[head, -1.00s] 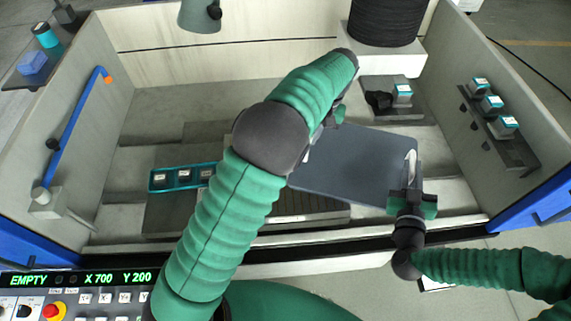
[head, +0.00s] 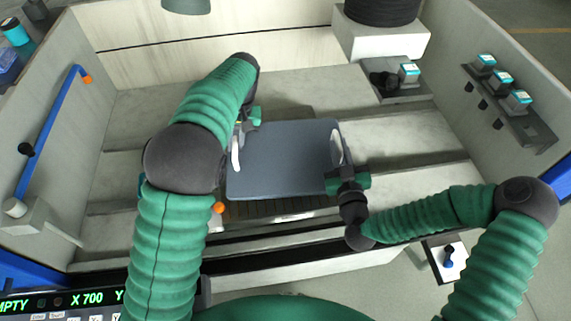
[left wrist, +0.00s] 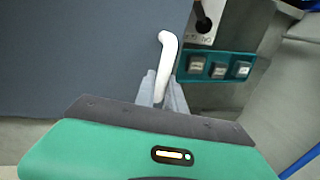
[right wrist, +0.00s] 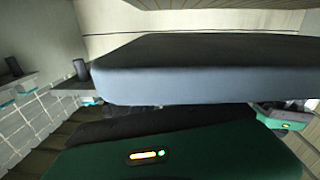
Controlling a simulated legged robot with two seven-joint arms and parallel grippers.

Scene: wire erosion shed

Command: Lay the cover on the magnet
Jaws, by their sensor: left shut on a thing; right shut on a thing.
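The cover (head: 285,160) is a flat blue-grey plate with a white handle at each end. My left gripper (head: 240,135) is shut on its left handle, which shows clearly between the fingers (left wrist: 160,92) in the left wrist view. My right gripper (head: 342,168) is shut on the right handle. In the right wrist view the cover (right wrist: 205,75) appears edge-on and roughly level. A dark ribbed surface (head: 275,211), apparently the magnet, shows along the cover's near edge; the rest is hidden. I cannot tell the gap between them.
An orange knob (head: 218,208) is at the cover's near left corner. A ledge (head: 402,92) with a teal-topped block stands back right. Side walls enclose the bath; its right floor is clear.

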